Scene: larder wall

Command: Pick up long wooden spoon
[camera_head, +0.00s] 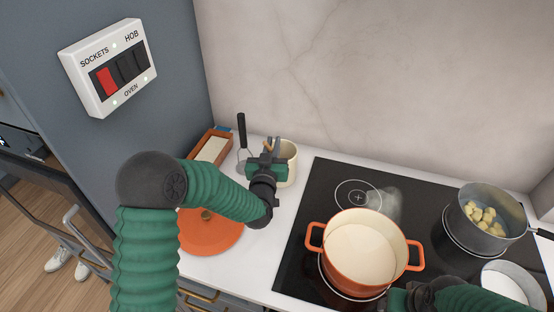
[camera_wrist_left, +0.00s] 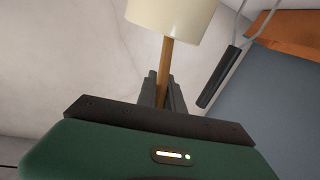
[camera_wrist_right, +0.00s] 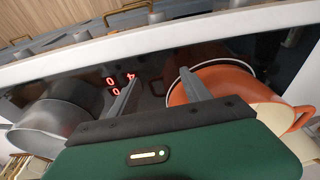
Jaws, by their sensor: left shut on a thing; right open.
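The wooden spoon shows as a thin brown handle in the left wrist view (camera_wrist_left: 167,60), running out of a cream crock (camera_wrist_left: 170,15). My left gripper (camera_wrist_left: 162,82) is shut on this handle, outside the crock's mouth. In the head view the left gripper (camera_head: 264,152) is at the cream crock (camera_head: 289,165) on the counter by the wall, covering part of it. The spoon's lower end is hidden in the crock. My right gripper (camera_wrist_right: 160,92) is open and empty near the hob's front edge; in the head view it shows at the bottom (camera_head: 400,298).
A black-handled whisk (camera_head: 242,130) is just left of the crock. An orange-brown box (camera_head: 218,134) and orange lid (camera_head: 215,238) are beside it. An orange pot (camera_head: 357,281) and grey pan (camera_head: 478,236) with yellowish chunks occupy the hob (camera_head: 313,190). A white-filled pan (camera_head: 512,284) is at lower right.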

